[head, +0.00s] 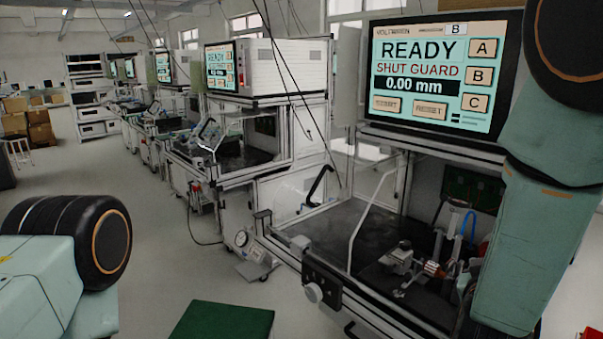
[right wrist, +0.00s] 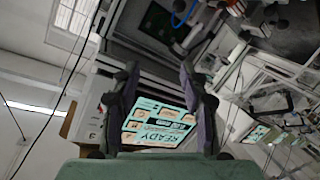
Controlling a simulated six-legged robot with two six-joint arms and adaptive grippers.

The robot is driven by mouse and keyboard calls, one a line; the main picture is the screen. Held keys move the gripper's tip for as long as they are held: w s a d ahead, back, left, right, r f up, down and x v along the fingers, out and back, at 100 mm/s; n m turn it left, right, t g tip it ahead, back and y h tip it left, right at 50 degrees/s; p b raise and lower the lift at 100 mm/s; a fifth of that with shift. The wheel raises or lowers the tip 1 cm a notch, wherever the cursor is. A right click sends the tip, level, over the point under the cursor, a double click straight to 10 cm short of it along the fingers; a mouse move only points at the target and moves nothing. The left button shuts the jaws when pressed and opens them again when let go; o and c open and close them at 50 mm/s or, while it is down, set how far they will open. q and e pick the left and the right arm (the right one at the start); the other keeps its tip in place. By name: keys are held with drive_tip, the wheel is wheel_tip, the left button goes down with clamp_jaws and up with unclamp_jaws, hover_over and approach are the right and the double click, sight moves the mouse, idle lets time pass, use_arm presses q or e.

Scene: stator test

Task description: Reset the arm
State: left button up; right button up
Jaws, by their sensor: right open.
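My right gripper (right wrist: 159,72) shows in the right wrist view. Its two dark fingers are apart with nothing between them, and a test station's lit screen (right wrist: 157,122) shows beyond them, upside down. In the head view, my right arm (head: 535,230) hangs down at the right edge, in front of the near test station (head: 300,222), and its gripper is out of the picture. My left arm (head: 45,285) shows at the lower left; its gripper is not in view. The near station's screen (head: 435,70) reads READY, SHUT GUARD and 0.00 mm.
The near station holds a clamp-like fixture (head: 398,258) on its dark bed, with a blue hose (head: 467,222) behind. A green surface (head: 222,320) lies at the bottom centre. More stations (head: 225,145) line up behind. The grey floor (head: 150,215) at left is clear.

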drive_tip(key=s+a+f+g+y+b, duration=0.2)
drive_tip(key=s+a+f+y, duration=0.15)
drive_tip(key=f, duration=0.65)
drive_tip(key=s+a+f+g+y+b, duration=0.1)
drive_tip(key=s+a+f+g+y, duration=0.3)
drive_tip(key=f, duration=0.6)
use_arm(q)
wheel_tip(320, 180, down, 10)
drive_tip(key=b, duration=0.6)
drive_tip(key=shift+s+a+r+b, duration=0.25)
drive_tip(key=shift+s+b, duration=0.05)
use_arm(e)
drive_tip(key=s+a+f+g, duration=0.1)
drive_tip(key=s+f+g, duration=0.2)
drive_tip(key=s+f, duration=0.8)
drive_tip(key=s+a+f+g+y, duration=0.1)
drive_tip(key=s+a+f+g, duration=0.1)
drive_tip(key=s+f, duration=0.8)
drive_tip(key=s+g, duration=0.1)
drive_tip(key=s, duration=0.4)
drive_tip(key=shift+s+f+n+g, duration=0.25)
drive_tip(key=shift+f+n+g, duration=0.05)
drive_tip(key=shift+f, duration=0.05)
drive_tip(key=shift+a, duration=0.1)
